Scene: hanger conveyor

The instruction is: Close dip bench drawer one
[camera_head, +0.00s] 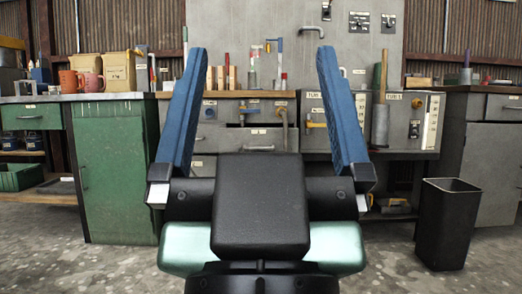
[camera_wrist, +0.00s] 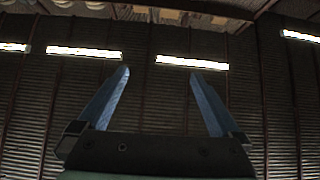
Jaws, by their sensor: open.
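My gripper (camera_head: 262,50) stands upright in front of the benches, its two blue fingers spread wide and nothing between them. It also shows in the wrist view (camera_wrist: 160,73), open and empty against the wall. A grey bench (camera_head: 207,140) stands behind it, with a labelled drawer (camera_head: 258,133) visible between the fingers. My gripper is apart from this drawer. The fingers and my wrist hide parts of the bench's front. I cannot tell which drawer is drawer one, or how far any is pulled out.
A green cabinet (camera_head: 113,170) with a green drawer (camera_head: 31,117) stands at the left. Grey tub units (camera_head: 412,122) stand right of centre. A black bin (camera_head: 446,225) stands on the floor at the right. Mugs, a box and bottles crowd the bench tops.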

